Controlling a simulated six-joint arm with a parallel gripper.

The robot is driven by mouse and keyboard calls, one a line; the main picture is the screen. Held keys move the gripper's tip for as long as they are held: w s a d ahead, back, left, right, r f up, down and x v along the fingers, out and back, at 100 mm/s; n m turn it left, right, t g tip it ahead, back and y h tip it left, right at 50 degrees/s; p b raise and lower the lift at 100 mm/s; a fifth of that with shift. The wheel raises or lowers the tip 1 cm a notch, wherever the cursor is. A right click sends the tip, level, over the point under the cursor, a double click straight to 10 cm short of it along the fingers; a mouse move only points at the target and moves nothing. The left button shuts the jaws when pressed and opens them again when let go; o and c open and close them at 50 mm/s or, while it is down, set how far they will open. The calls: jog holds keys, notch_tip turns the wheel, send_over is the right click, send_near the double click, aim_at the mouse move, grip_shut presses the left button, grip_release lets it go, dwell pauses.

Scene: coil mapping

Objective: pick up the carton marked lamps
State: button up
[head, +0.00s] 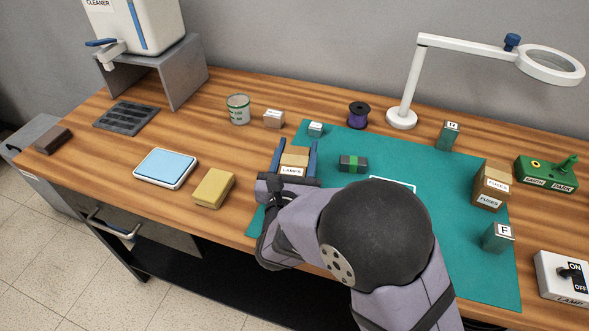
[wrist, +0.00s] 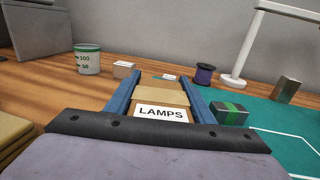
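The carton marked LAMPS (head: 294,161) is a small brown box with a tan tape band and a white label. It stands upright at the left edge of the green mat (head: 400,160). My gripper (head: 297,150) is low at the bench with its two blue fingers on either side of the carton. In the wrist view, the carton (wrist: 160,98) lies between the fingers (wrist: 161,85), label facing me. The fingers look open, with narrow gaps at the carton's sides. The carton's lower part is hidden behind the gripper's dark crossbar.
A dark block with a green band (head: 353,164) stands close right of the right finger. A yellow block (head: 213,188) lies left.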

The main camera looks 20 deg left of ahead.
jog(key=c, duration=0.5)
jog(key=shift+r, duration=0.15)
notch_tip(320, 180, up, 10)
jog(key=shift+f, duration=0.1)
